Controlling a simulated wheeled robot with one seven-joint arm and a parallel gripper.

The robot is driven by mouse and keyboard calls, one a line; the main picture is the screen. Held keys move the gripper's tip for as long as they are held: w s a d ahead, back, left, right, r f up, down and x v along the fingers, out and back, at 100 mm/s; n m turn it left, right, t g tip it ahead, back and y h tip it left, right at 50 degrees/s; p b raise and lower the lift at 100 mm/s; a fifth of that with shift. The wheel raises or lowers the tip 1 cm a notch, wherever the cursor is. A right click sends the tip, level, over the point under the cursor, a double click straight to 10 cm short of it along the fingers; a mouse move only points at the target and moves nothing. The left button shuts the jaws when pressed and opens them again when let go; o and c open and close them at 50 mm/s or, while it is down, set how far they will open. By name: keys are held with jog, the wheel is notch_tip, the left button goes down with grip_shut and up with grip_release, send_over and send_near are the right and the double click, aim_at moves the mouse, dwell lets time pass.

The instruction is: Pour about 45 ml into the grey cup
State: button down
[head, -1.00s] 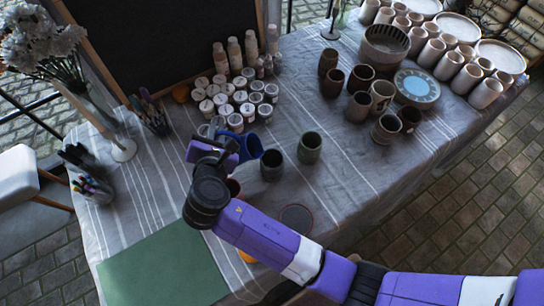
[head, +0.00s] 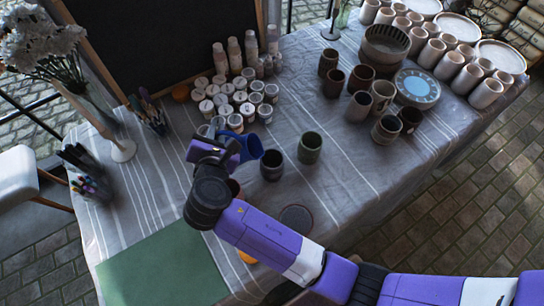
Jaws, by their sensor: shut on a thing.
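My gripper (head: 226,146) is shut on a blue cup (head: 254,147) left of the middle of the table. The blue cup is tilted over to the right, with its mouth towards the grey cup. The dark grey cup (head: 272,166) stands upright on the cloth, just below and right of the blue cup's mouth. I cannot see any stream, nor the level of liquid in either cup. My wrist and arm hide part of the table below the gripper.
A dark green cup (head: 309,148) stands right of the grey cup. Several small paint jars (head: 240,97) stand behind. Brown cups (head: 358,106) stand at the back right. A green mat (head: 163,268) lies at the front left.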

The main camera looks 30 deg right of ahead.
jog(key=shift+w+a+f+n+g+h+p, duration=0.25)
jog(key=shift+f+n+p, duration=0.2)
jog(key=shift+f, duration=0.2)
jog(key=shift+w+a+f+n+g+h+p, duration=0.2)
jog(key=shift+f+n+p, duration=0.2)
jog(key=shift+f, duration=0.2)
jog(key=shift+w+a+f+n+g+h, duration=0.2)
jog(key=shift+a+f+n+h, duration=0.15)
jog(key=shift+f, duration=0.35)
jog(key=shift+w+a+f+n+g+h, duration=0.15)
jog(key=shift+w+a+f+n+h, duration=0.15)
jog(key=shift+f, duration=0.45)
jog(key=shift+w+a+f+n+g+h, duration=0.1)
jog(key=shift+a+f+n+g+h, duration=0.25)
jog(key=shift+f, duration=0.35)
